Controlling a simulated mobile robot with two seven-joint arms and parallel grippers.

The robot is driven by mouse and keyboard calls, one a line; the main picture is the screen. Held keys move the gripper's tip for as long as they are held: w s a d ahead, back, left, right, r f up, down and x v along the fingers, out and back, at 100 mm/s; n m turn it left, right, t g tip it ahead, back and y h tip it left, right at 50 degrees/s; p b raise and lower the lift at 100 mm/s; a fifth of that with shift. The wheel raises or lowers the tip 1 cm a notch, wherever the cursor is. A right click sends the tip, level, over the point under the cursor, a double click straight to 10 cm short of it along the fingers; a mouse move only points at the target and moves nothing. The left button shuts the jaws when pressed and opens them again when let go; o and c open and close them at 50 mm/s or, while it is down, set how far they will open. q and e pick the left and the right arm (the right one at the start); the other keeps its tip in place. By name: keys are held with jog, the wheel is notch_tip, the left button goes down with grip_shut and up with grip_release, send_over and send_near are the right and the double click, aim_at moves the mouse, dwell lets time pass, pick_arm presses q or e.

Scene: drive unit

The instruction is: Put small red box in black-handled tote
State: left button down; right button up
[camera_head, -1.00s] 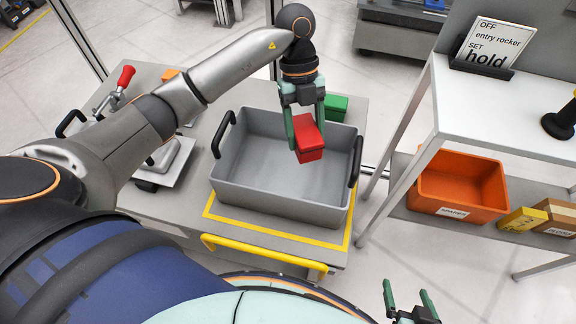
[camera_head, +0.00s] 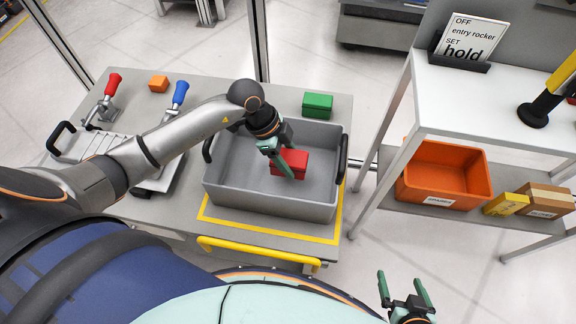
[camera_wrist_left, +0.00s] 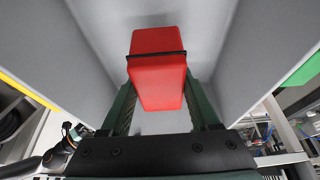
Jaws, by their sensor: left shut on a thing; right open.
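The small red box (camera_head: 290,163) is inside the grey tote with black handles (camera_head: 235,198), towards its right part. My left gripper (camera_head: 284,160) reaches down into the tote and is shut on the red box. In the left wrist view the red box (camera_wrist_left: 157,68) sits between the green fingers, with the tote's grey walls (camera_wrist_left: 60,45) on both sides. I cannot tell whether the box touches the tote's floor. My right gripper (camera_head: 405,290) is open and empty at the bottom right, away from the table.
A green box (camera_head: 317,104) stands just behind the tote. An orange block (camera_head: 158,84) and clamps with red (camera_head: 113,84) and blue (camera_head: 180,92) handles are on the left. A shelf at right holds an orange bin (camera_head: 440,178). A yellow rail (camera_head: 258,252) runs along the table's front.

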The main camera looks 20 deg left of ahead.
pick_arm(q)
jog(key=shift+f, duration=1.95)
jog(key=shift+c, duration=0.6)
grip_release()
jog(key=v, duration=1.2)
